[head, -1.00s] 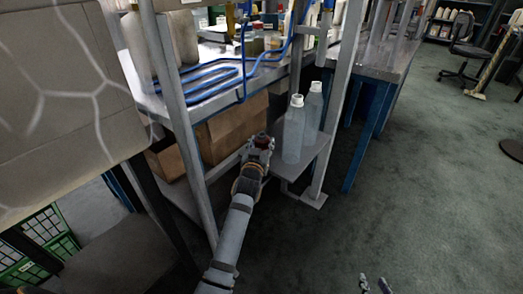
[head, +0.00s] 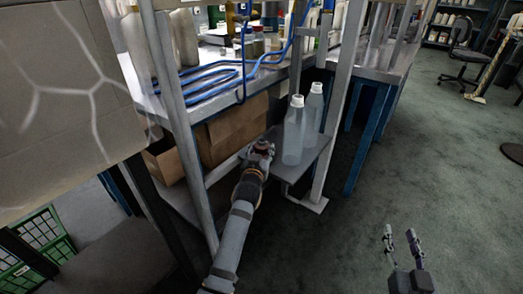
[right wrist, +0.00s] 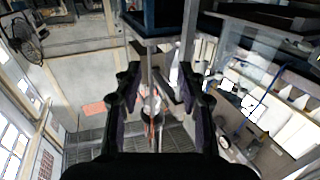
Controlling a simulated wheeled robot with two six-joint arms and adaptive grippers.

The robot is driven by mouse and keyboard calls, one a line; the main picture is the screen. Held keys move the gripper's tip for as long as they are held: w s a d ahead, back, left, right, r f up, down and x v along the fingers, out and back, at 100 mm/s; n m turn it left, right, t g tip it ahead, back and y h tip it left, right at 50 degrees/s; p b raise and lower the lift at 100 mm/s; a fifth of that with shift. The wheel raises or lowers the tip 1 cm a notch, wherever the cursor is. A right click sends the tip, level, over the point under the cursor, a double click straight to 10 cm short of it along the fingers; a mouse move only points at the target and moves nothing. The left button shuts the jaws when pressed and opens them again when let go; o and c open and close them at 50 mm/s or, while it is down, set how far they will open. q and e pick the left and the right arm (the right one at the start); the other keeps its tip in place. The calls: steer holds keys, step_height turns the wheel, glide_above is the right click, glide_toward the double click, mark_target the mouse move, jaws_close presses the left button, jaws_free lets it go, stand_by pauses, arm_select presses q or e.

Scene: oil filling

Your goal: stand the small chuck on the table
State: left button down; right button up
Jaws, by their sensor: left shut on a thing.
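My left gripper (head: 261,152) reaches in from below to the lower shelf and is shut on a small dark-reddish thing, which looks like the small chuck (head: 262,146). The chuck is mostly hidden by the fingers, so I cannot tell its tilt or whether it touches the shelf. My right gripper (head: 401,238) is above the floor at the lower right, its two fingers apart and nothing between them. Its open fingers also show in the right wrist view (right wrist: 160,85).
Two clear bottles with white caps (head: 293,135) stand on the lower shelf (head: 303,165), just right of my left gripper. A cardboard box (head: 232,130) is to its left. Metal posts (head: 182,115) frame the shelf. The worktop (head: 205,92) above carries a blue hose.

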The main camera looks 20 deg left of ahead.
steer(key=shift+r, duration=0.3)
arm_select(q)
steer(key=c, duration=0.6)
jaws_free()
steer(key=shift+c, duration=0.2)
arm_select(e)
steer(key=shift+r+t, duration=0.2)
steer(key=shift+t, duration=0.1)
steer(key=shift+w, duration=0.1)
